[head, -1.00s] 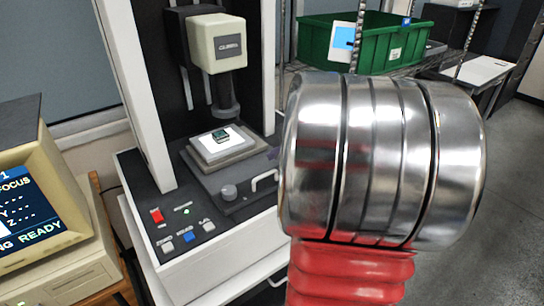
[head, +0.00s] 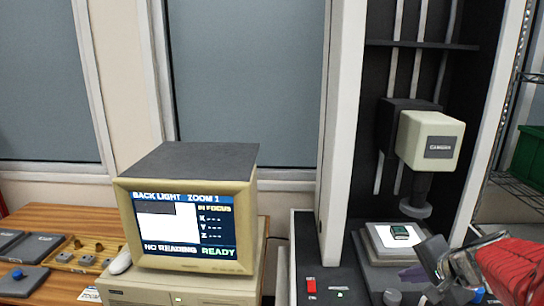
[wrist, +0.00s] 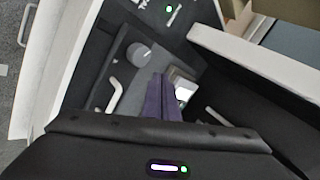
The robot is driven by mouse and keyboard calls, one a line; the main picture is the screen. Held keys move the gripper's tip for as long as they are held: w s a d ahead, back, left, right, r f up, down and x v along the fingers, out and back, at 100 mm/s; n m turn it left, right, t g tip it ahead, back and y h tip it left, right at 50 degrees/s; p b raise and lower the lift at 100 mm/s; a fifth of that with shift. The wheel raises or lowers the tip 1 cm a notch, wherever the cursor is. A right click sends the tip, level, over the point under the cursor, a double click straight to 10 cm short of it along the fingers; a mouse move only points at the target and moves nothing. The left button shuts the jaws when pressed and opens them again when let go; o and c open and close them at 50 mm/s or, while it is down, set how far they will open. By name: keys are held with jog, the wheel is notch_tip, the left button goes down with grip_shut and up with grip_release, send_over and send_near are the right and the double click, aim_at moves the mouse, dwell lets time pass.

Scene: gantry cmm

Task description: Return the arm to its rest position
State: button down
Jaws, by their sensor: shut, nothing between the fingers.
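My gripper (wrist: 161,82) shows in the wrist view as two purple fingers pressed together with nothing between them. It points toward the measuring machine's stage area, where a bright stage plate shows just beyond the fingers. In the head view my arm, red and metal, comes in at the lower right, and a purple piece of the gripper (head: 411,273) shows in front of the stage. The stage (head: 376,231) carries a small green chip (head: 399,232) on its white plate, under the camera head (head: 428,140). The rest position itself is not marked in view.
A monitor (head: 192,250) reading "NO READING READY" stands left of the machine. A wooden bench (head: 60,212) with trays and small parts is at far left. A green bin (head: 530,150) sits on a rack at right.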

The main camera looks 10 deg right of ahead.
jog(key=s+a+r+n+g+y, duration=0.1)
jog(key=s+a+n, duration=0.15)
jog(key=a, duration=0.45)
jog(key=s+a+n+g, duration=0.15)
jog(key=a+n, duration=0.25)
jog(key=a, duration=0.4)
jog(key=s+a+n+h, duration=0.1)
jog(key=s+a+n, duration=0.7)
jog(key=s, duration=0.3)
